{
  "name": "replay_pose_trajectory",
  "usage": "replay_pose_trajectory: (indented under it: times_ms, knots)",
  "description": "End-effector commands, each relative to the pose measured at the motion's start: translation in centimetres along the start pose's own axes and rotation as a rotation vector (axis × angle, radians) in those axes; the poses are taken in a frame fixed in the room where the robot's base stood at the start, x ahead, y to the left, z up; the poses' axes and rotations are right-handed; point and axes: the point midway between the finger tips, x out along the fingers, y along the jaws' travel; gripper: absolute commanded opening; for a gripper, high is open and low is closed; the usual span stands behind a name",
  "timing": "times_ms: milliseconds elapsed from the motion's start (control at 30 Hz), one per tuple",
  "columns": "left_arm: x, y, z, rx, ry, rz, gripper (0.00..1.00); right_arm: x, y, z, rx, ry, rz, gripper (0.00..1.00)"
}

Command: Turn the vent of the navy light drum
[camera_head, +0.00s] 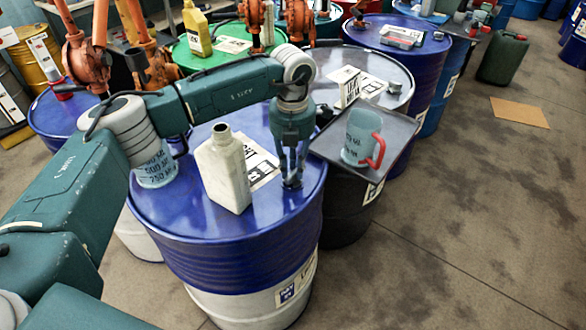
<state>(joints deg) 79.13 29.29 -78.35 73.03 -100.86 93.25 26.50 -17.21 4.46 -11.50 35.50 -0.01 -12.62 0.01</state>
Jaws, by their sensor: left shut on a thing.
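The navy drum (185,210) stands in front of me, with a white lower part and a paper label (262,165) on its top, partly reading "GHT". My left gripper (291,182) reaches straight down to the drum's top near its right rim. Its fingers are shut on the vent, which is mostly hidden between the fingertips. My right gripper is not in view.
A cream bottle (223,168) stands open on the drum top, just left of the gripper. A measuring jug (155,168) stands behind my arm. Right of the gripper, a dark tray (402,125) holds a jug with a red handle (361,137).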

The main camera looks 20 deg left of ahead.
Motion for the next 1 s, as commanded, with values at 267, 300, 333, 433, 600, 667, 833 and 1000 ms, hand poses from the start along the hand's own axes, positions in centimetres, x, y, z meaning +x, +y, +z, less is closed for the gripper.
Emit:
replay_pose_trajectory:
  times_ms: [267,300,333,433,600,667,833,1000]
  knots:
    - [-0.37,0.15,0.23,-0.076,-0.01,0.0,0.0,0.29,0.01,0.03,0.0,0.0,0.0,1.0]
    - [-0.38,0.16,0.23,-0.081,-0.01,0.0,0.0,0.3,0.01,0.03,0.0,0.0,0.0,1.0]
    - [-0.39,0.16,0.23,-0.084,-0.01,0.0,0.0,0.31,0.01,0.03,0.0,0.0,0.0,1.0]
    - [-0.41,0.17,0.24,-0.089,-0.01,0.0,0.0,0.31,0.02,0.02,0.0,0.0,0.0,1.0]
    - [-0.43,0.19,0.25,-0.09,-0.011,0.0,0.0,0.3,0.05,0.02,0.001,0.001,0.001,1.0]
    - [-0.44,0.19,0.26,-0.09,-0.011,0.0,0.0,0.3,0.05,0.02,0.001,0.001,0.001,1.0]
    - [-0.43,0.18,0.25,-0.089,-0.01,0.0,0.38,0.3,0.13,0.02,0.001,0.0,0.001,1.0]
    - [-0.24,0.13,0.12,-0.087,-0.006,0.0,0.4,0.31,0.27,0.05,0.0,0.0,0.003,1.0]
